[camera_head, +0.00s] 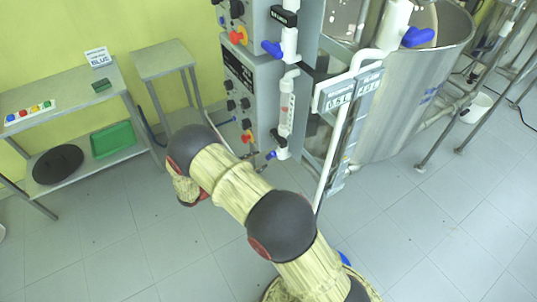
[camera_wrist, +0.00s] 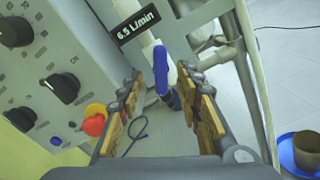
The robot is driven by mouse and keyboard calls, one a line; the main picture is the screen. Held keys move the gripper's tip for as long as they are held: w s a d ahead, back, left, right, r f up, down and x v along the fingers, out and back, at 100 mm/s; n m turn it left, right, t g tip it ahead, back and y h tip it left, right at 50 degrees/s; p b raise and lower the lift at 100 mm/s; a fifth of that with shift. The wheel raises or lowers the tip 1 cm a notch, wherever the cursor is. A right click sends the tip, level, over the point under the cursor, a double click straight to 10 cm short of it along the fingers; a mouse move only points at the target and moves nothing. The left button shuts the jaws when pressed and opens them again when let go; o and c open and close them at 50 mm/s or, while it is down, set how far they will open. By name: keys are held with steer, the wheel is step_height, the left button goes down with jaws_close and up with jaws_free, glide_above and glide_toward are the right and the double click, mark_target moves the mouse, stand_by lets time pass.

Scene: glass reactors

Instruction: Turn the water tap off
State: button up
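The water tap has a blue lever handle (camera_wrist: 161,70) on a white pipe, below a black label reading 6.5 L/min (camera_wrist: 137,23). In the wrist view the handle stands upright between the fingertips of my gripper (camera_wrist: 160,82), with a gap on both sides. My gripper is open and empty. In the head view a small blue handle (camera_head: 271,155) shows at the bottom of the white pipe, just past my arm; it looks like the same tap. My gripper is mostly hidden there behind my arm.
A grey control panel (camera_wrist: 60,50) with black knobs and a red-orange button (camera_wrist: 95,122) stands close on the left. Metal frame pipes (camera_wrist: 215,30) stand on the right. Another blue handle (camera_head: 271,48) is higher up. A steel vessel (camera_head: 410,95) stands behind.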

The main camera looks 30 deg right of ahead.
mark_target(269, 156)
steer(key=d+b, duration=0.1)
steer(key=d, duration=0.6)
steer(key=shift+w, duration=0.1)
steer(key=shift+c, duration=0.6)
steer(key=c, duration=0.7)
jaws_close()
